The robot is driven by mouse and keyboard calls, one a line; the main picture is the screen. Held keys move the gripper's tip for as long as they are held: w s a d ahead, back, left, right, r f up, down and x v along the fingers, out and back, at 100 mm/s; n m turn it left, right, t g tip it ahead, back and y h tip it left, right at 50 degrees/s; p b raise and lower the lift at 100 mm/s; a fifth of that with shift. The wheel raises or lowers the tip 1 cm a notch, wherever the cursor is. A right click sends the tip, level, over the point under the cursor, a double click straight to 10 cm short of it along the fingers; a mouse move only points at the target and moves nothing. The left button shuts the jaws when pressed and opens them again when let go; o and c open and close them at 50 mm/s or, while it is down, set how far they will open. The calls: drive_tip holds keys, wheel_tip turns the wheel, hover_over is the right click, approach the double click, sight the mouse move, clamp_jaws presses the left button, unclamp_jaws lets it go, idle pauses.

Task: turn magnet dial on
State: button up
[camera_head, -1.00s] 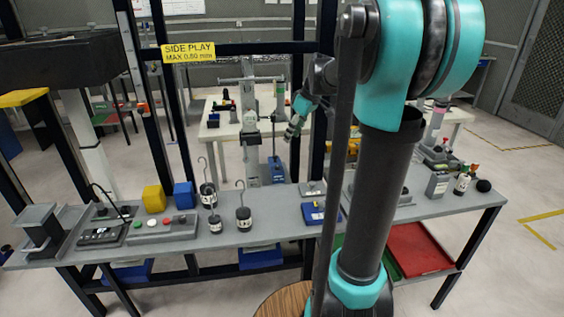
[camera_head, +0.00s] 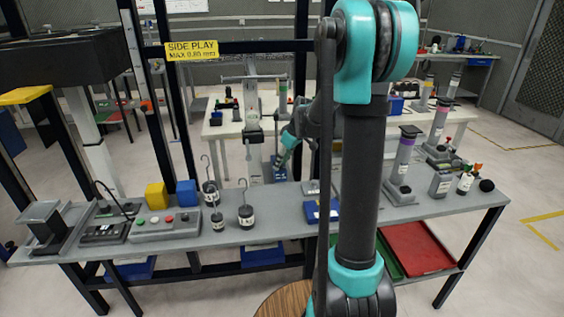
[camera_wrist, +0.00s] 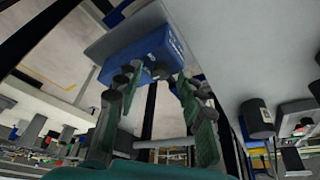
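No dial marked as the magnet dial can be made out for sure. A blue piece (camera_head: 322,210) also lies on the bench in the head view.
The grey bench (camera_head: 270,233) carries a button box (camera_head: 165,226), yellow (camera_head: 156,196) and blue (camera_head: 187,193) cubes, hooked weights (camera_head: 245,213) and a purple-banded post (camera_head: 403,165). Dark frame uprights rise behind it. My arm hides part of the bench.

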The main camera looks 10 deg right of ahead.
drive_tip(key=shift+c, duration=0.3)
clamp_jaws()
drive_tip(key=m+t+h, duration=0.1)
drive_tip(key=m, duration=0.3)
drive_tip(key=shift+s+a, duration=0.1)
drive_tip(key=shift+a, duration=0.1)
drive_tip(key=m+h, duration=0.2)
drive_tip(key=m, duration=0.3)
drive_tip(key=shift+a, duration=0.15)
drive_tip(key=m+h, duration=0.1)
drive_tip(key=m, duration=0.1)
drive_tip(key=m+h, duration=0.1)
drive_tip(key=m, duration=0.1)
drive_tip(key=shift+a+m, duration=0.2)
drive_tip(key=shift+m, duration=0.1)
drive_tip(key=shift+a+m+g+h, duration=0.1)
drive_tip(key=shift+m+g+h, duration=0.45)
drive_tip(key=shift+m, duration=1.65)
